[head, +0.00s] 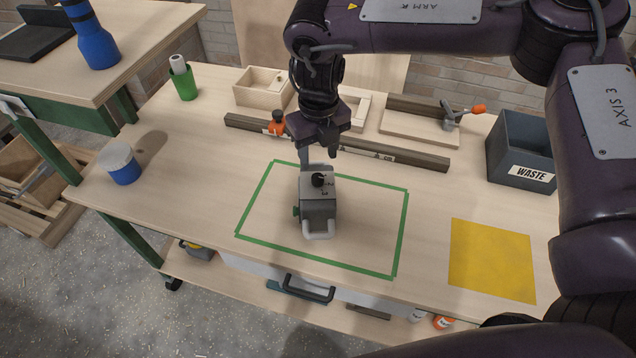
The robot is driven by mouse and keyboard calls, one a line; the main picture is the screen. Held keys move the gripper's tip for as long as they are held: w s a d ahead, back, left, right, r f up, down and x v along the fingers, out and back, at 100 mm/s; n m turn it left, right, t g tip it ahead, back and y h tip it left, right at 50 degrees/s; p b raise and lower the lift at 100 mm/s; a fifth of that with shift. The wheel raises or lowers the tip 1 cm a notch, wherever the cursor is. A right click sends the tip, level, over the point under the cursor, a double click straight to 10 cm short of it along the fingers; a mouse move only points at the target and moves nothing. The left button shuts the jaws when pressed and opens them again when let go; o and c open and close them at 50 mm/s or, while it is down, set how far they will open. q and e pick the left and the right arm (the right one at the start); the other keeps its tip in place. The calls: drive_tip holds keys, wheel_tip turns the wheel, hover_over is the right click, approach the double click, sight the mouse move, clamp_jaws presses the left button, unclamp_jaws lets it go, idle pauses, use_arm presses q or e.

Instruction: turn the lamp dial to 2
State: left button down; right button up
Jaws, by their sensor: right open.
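The lamp (317,212) is a grey box with a light handle at its front. It stands upright inside the green taped rectangle on the workbench. The black dial (318,180) is a small knob on its top face. Small marks show beside the dial, but they are too small to read, so I cannot tell its setting. My right gripper (318,152) is open and points down just above and behind the dial. It appears apart from the knob. My left gripper is not in view.
A dark rail (400,158) with an orange-handled clamp (277,124) lies behind the lamp. A grey waste bin (520,150) stands at the right, with a yellow sheet (492,262) in front. A blue tin (120,165) and green cup (184,80) stand left. The bench left of the tape is mostly clear.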

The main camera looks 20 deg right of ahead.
sight(318, 176)
drive_tip(key=f, duration=0.3)
drive_tip(key=f+p, duration=0.1)
drive_tip(key=shift+w+a+f, duration=0.15)
drive_tip(key=shift+w+f, duration=0.05)
drive_tip(key=shift+w, duration=0.05)
wheel_tip(318, 176, down, 2)
drive_tip(key=shift+s+f, duration=0.15)
drive_tip(key=shift+f, duration=0.1)
drive_tip(key=c, duration=1)
drive_tip(key=n, duration=0.3)
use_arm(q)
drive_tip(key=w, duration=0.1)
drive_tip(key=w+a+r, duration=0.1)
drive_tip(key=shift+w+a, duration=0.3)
use_arm(e)
drive_tip(key=shift+n, duration=0.3)
drive_tip(key=o, duration=1)
